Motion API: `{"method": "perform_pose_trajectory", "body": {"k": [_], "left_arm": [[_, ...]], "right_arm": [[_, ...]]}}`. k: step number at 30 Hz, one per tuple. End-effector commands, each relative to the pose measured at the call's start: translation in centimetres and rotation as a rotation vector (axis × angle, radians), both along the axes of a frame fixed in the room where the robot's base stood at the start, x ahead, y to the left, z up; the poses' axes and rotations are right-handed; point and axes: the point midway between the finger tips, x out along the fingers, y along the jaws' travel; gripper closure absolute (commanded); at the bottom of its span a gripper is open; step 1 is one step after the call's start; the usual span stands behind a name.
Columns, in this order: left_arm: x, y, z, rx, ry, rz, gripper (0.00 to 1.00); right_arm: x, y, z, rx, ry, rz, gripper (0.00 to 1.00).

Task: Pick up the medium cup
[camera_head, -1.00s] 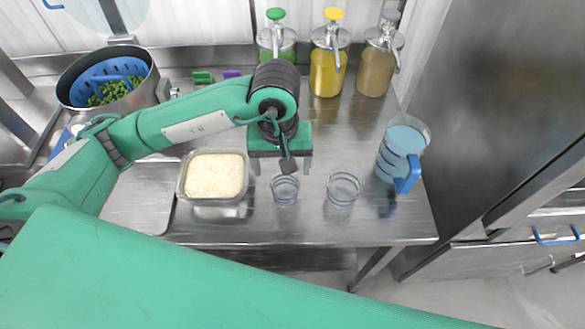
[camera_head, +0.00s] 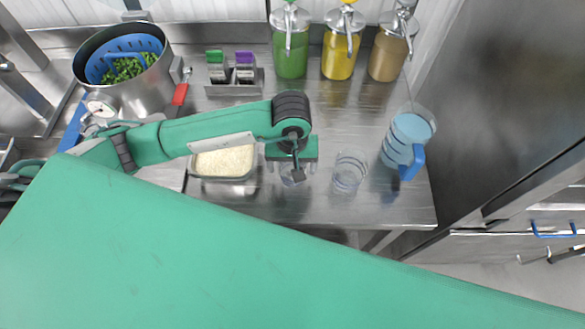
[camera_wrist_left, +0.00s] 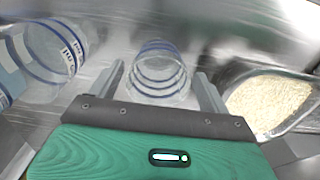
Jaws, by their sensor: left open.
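A small clear cup with blue rings (camera_head: 292,178) stands on the steel table, partly hidden under my left gripper (camera_head: 291,168) in the head view. In the left wrist view this cup (camera_wrist_left: 157,75) is between the two open fingers (camera_wrist_left: 159,73), with a gap on each side. A larger clear cup with blue rings (camera_head: 349,172) stands just to its right in the head view. It also shows at the left of the wrist view (camera_wrist_left: 55,60). My right gripper is not in view.
A rice container (camera_head: 224,163) stands close left of the small cup. A jug with a blue handle (camera_head: 408,140) stands at the right. Green, yellow and brown pump bottles (camera_head: 341,55) line the back. A pot with a blue strainer (camera_head: 130,85) is at the left.

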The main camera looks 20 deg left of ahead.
Motion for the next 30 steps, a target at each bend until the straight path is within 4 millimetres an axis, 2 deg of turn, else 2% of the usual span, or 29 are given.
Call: {"method": "perform_pose_trajectory", "body": {"k": [1, 3, 9, 17, 24, 30], "left_arm": [[0.0, -0.1, -0.2, -0.001, 0.007, 0.002, 0.2], [0.1, -0.2, -1.1, -0.001, 0.006, 0.001, 0.2], [0.2, -0.1, -3.2, -0.001, 0.002, 0.001, 0.2], [0.2, -0.1, -3.5, 0.0, 0.0, 0.0, 0.2], [0.2, -0.1, -3.5, 0.0, 0.0, 0.0, 0.68], [0.2, -0.1, -3.4, -0.001, 0.0, 0.0, 0.68]], "right_arm": [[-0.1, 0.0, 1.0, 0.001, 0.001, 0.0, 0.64], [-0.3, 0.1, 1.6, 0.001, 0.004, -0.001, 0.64], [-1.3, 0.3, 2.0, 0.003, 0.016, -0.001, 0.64], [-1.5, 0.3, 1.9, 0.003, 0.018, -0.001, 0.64], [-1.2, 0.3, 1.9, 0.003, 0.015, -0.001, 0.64], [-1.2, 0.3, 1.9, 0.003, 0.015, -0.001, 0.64]]}}
